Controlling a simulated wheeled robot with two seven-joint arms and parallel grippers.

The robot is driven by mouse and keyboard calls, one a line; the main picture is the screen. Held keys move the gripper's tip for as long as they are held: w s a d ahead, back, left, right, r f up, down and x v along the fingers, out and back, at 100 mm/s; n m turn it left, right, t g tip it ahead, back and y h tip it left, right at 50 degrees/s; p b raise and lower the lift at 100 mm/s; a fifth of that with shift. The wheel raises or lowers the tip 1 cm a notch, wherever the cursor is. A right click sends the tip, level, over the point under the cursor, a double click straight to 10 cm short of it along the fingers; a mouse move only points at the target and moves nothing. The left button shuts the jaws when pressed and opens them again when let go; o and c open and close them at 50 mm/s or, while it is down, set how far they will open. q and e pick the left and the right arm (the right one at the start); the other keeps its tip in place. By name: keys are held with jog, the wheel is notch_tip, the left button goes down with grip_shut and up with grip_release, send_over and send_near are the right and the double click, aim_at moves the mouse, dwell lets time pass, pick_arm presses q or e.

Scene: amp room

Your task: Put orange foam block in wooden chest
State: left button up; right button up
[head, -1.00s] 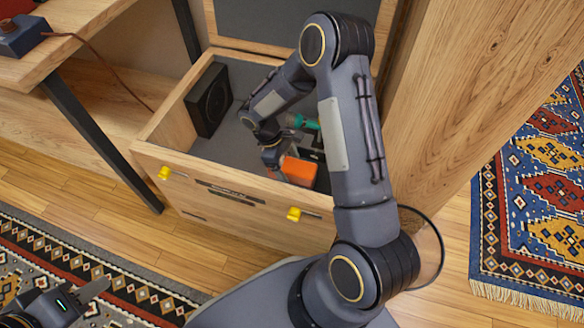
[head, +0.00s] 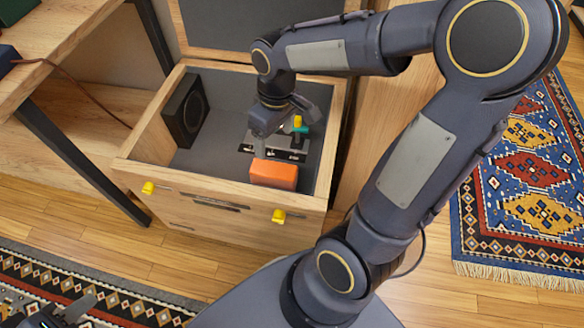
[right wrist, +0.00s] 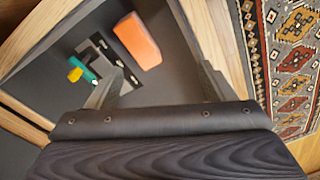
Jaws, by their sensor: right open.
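The orange foam block (head: 273,174) lies inside the wooden chest (head: 165,178), near its front wall and toward the right. It also shows in the right wrist view (right wrist: 138,40), clear of both fingers. My right gripper (head: 268,124) is over the inside of the chest, just behind the block in the head view. Its fingers are spread, with nothing between them in the right wrist view (right wrist: 160,72). The chest's lid stands open at the back. My left gripper (head: 70,310) is at the bottom left corner, partly cut off; its jaw state is unclear.
A black speaker-like box (head: 185,110) stands at the chest's left inner wall. A dark metal item (head: 285,150) and a yellow and teal item (head: 300,126) lie in the chest behind the block. A wooden desk (head: 50,40) with a dark leg stands left of the chest.

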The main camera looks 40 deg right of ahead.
jog(key=s+a+r+m+t+y, duration=0.1)
jog(key=s+a+r+m+t, duration=0.1)
jog(key=s, duration=0.4)
jog(key=s+a+r+m+t+y, duration=0.1)
jog(key=s+a+r+m+t, duration=0.1)
jog(key=s, duration=0.4)
jog(key=shift+s+a+r+m+t+y, duration=0.15)
jog(key=shift+s+r+m+t+y, duration=0.1)
jog(key=shift+r+m+t+y, duration=0.35)
notch_tip(320, 180, up, 31)
jog(key=p, duration=3.1)
jog(key=shift+n, duration=0.3)
jog(key=shift+r, duration=0.1)
